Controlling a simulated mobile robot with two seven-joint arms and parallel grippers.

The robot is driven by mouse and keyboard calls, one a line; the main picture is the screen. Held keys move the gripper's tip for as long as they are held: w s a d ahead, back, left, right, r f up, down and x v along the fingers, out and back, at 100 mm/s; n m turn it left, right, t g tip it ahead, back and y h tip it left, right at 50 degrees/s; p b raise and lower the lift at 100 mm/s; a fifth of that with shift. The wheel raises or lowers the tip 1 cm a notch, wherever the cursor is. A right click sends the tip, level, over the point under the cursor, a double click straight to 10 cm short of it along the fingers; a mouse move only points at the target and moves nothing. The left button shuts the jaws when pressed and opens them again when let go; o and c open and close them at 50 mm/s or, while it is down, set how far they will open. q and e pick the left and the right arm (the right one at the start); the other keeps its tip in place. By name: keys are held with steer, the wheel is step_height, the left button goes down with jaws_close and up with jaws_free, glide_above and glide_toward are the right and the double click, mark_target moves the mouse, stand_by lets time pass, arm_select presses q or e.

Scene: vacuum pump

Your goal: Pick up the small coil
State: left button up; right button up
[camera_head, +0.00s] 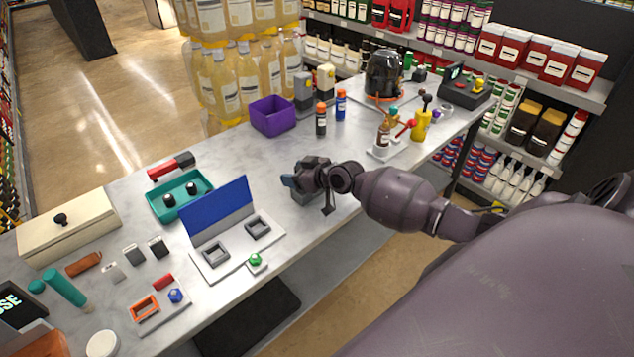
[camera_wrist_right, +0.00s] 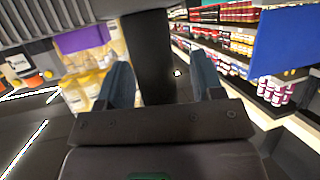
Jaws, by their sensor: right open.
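I cannot pick out the small coil with certainty. A small purple ring-like piece (camera_head: 435,114) lies beside the yellow pump-like device (camera_head: 422,122) at the back right of the table, but it is too small to tell what it is. My right gripper (camera_head: 290,182) is over the middle of the table, right of the blue-backed panel. In the right wrist view its two blue-grey fingers (camera_wrist_right: 162,78) stand apart, with a dark upright shape beyond them and nothing visibly held. My left gripper is not in view.
The grey table (camera_head: 350,150) holds a purple bin (camera_head: 272,116), a teal tray (camera_head: 163,206), a blue-backed panel (camera_head: 217,212) and a cream box (camera_head: 70,228). A dark round vessel (camera_head: 384,72) stands at the back. Stocked shelves (camera_head: 480,55) line the far side.

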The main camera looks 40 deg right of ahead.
steer(key=shift+w, duration=0.1)
jaws_close()
stand_by(0.3)
